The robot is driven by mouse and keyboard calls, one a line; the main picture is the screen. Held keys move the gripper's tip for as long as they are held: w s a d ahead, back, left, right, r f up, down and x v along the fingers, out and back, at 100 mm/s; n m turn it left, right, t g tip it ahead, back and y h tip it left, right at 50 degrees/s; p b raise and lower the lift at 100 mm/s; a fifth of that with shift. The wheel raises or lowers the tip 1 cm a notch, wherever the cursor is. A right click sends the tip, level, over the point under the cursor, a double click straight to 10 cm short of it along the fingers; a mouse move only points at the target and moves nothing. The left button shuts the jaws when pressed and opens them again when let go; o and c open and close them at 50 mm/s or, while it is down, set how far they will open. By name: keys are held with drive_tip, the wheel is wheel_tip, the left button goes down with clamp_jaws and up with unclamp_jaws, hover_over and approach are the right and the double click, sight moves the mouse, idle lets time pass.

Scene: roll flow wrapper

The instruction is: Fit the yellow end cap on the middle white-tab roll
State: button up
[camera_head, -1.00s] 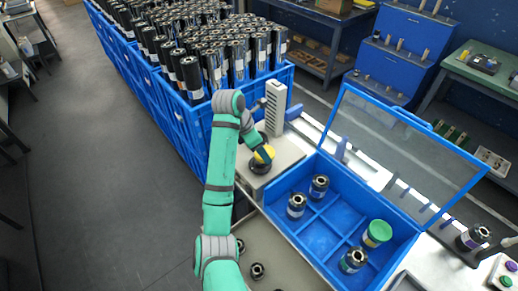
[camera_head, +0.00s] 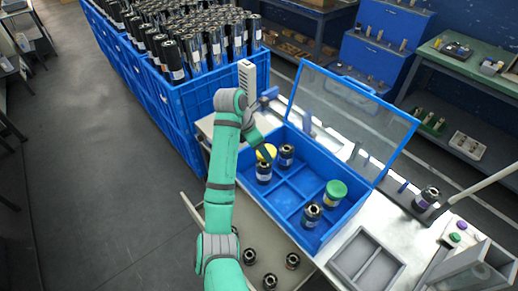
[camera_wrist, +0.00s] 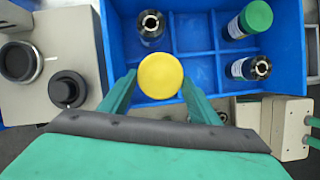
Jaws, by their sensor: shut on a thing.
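My gripper (camera_wrist: 160,90) is shut on the round yellow end cap (camera_wrist: 160,75), a finger on each side. In the head view the yellow cap (camera_head: 266,152) is at the left end of the blue divided crate (camera_head: 290,205). A black roll (camera_head: 263,172) stands just in front of it; the wrist view does not show this roll, likely hidden behind the cap. Another uncapped roll (camera_head: 286,155) stands beyond, also in the wrist view (camera_wrist: 151,27). At the right are a green-capped roll (camera_head: 335,193) and an uncapped roll (camera_head: 312,214). Which tab is white I cannot tell.
The crate's clear lid (camera_head: 350,110) stands open behind it. A grey station with a black round fixture (camera_wrist: 66,88) is left of the crate in the wrist view. Large blue bins (camera_head: 185,110) full of rolls stand at the left. A grey tray (camera_head: 365,262) lies at the right.

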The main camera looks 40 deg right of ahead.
sight(257, 153)
drive_tip(key=shift+s+d+f, duration=0.1)
drive_tip(key=shift+f, duration=0.1)
drive_tip(key=f, duration=0.2)
drive_tip(key=w+a+f, duration=0.1)
drive_tip(key=shift+f, duration=0.4)
drive_tip(key=shift+a+f, duration=0.15)
drive_tip(key=shift+f, duration=0.15)
drive_tip(key=shift+s+d+f, duration=0.2)
drive_tip(key=shift+d+f, duration=0.05)
drive_tip(key=shift+f, duration=0.15)
drive_tip(key=shift+s+d+f, duration=0.1)
drive_tip(key=shift+s+d, duration=0.15)
drive_tip(key=shift+w+a, duration=0.15)
drive_tip(key=shift+a, duration=0.05)
drive_tip(key=shift+w, duration=0.2)
drive_tip(key=shift+a, duration=0.1)
